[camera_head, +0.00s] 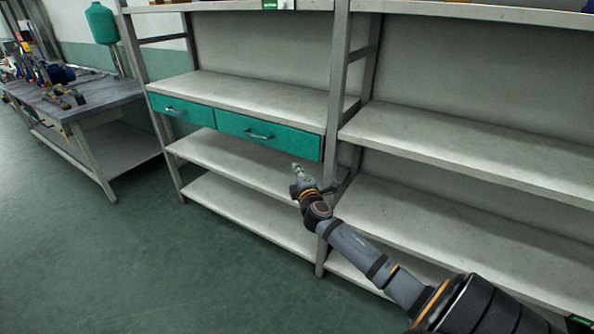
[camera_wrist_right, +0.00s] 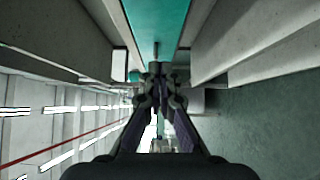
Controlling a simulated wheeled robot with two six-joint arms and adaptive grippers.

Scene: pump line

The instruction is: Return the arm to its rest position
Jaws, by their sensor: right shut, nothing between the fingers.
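My right arm reaches in from the lower right in the head view. Its gripper (camera_head: 297,169) is in front of the left shelf unit, just below the wider teal drawer (camera_head: 268,133). In the right wrist view the fingers of this gripper (camera_wrist_right: 158,70) are together with nothing between them. The teal drawer front (camera_wrist_right: 155,25) shows beyond the fingertips there. Whether the gripper touches the drawer or the shelf cannot be told. My left gripper is not in view.
A second, narrower teal drawer (camera_head: 182,109) is to the left. Bare grey shelves (camera_head: 460,149) fill the right side. A workbench (camera_head: 108,92) with parts on it stands at the far left. The green floor (camera_head: 130,250) at lower left is clear.

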